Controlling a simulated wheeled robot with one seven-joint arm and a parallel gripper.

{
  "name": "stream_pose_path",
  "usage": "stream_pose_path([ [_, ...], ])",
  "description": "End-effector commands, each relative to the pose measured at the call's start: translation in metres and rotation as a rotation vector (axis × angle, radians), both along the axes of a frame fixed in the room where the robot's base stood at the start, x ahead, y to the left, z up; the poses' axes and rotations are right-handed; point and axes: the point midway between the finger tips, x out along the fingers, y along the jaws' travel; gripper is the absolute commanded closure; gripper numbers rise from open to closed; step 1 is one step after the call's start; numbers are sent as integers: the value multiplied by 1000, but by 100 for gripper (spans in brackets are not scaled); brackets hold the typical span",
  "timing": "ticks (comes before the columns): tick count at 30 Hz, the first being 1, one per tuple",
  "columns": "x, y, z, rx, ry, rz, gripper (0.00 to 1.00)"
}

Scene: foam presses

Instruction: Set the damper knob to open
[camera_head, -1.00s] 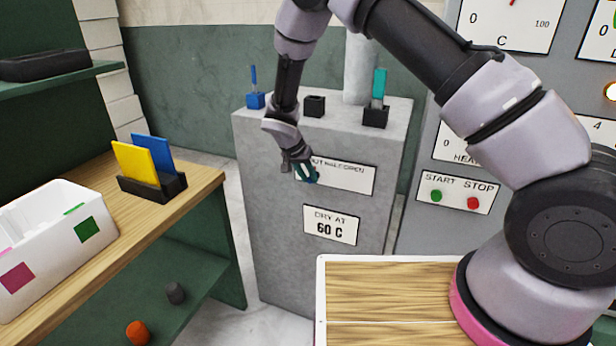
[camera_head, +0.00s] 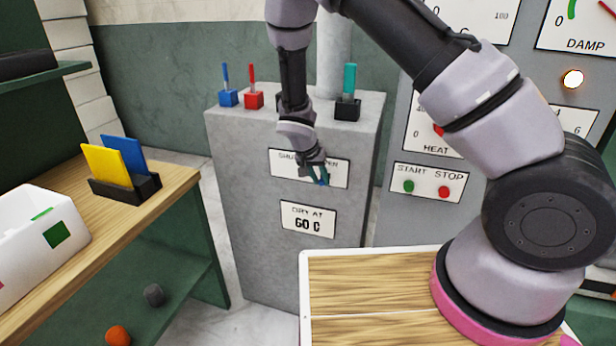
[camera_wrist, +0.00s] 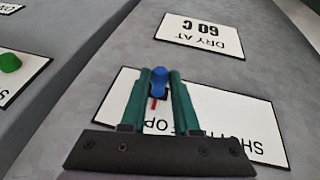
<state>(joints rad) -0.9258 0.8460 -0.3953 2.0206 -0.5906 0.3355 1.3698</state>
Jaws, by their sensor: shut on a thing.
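The damper knob (camera_wrist: 159,79) is blue and sits at the edge of a white label plate (camera_wrist: 245,112) marked SHUT and OPEN. My gripper (camera_wrist: 159,80) is shut on the knob, with one green finger on each side of it. A red pointer mark shows between the fingers in the wrist view, beside the plate's lettering; the fingers hide part of the plate, so I cannot tell the exact setting.
A DRY AT 60 C plate (camera_head: 307,219) is below the knob. Blue (camera_head: 228,98), red (camera_head: 253,100) and black (camera_head: 347,109) blocks stand on the cabinet top. A START STOP panel (camera_head: 427,185) is to the right, a wooden bench (camera_head: 165,185) to the left.

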Motion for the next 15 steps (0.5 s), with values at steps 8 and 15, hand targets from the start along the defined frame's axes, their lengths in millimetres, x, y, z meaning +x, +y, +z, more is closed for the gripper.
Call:
stream_pose_path([
  [8, -1, -5, 0, -8, 3, -9, 100],
  [15, -1, -4, 0, -6, 3, -6, 40],
])
